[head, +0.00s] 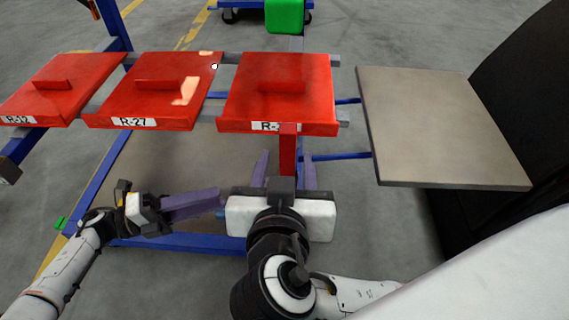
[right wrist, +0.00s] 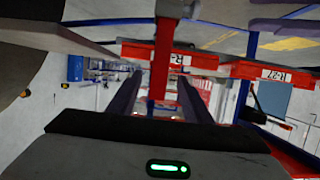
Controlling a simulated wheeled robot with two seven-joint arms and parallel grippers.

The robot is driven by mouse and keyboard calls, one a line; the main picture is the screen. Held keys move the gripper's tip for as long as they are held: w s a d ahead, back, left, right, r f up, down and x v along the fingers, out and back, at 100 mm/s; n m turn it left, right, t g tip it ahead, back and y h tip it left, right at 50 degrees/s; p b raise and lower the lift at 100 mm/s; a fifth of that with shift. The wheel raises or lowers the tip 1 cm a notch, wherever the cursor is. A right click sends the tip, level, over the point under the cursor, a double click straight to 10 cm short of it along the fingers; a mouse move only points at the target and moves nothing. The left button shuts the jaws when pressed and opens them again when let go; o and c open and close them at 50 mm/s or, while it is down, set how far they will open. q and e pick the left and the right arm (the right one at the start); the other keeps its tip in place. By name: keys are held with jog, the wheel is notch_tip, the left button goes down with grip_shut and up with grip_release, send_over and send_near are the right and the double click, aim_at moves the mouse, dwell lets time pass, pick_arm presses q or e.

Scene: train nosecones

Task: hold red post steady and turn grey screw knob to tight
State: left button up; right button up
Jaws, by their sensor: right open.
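The red post (head: 287,150) stands upright in front of the plate labelled R-2-something. It also shows in the right wrist view (right wrist: 161,70). My right gripper (head: 284,172) is open, its two purple fingers on either side of the post with gaps visible. My left gripper (head: 215,200) reaches in from the left, its purple fingers pointing right and ending close to my right gripper's white body. Its fingers overlap in the view, so I cannot tell how far apart they are.
Red plates labelled R-27 (head: 160,85) and R-32 (head: 62,88) lie to the left on a blue frame (head: 180,242). A flat grey-brown panel (head: 430,125) is at the right. A green block (head: 285,15) on a blue cart stands at the back.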

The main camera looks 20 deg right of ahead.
jog(key=x, duration=1)
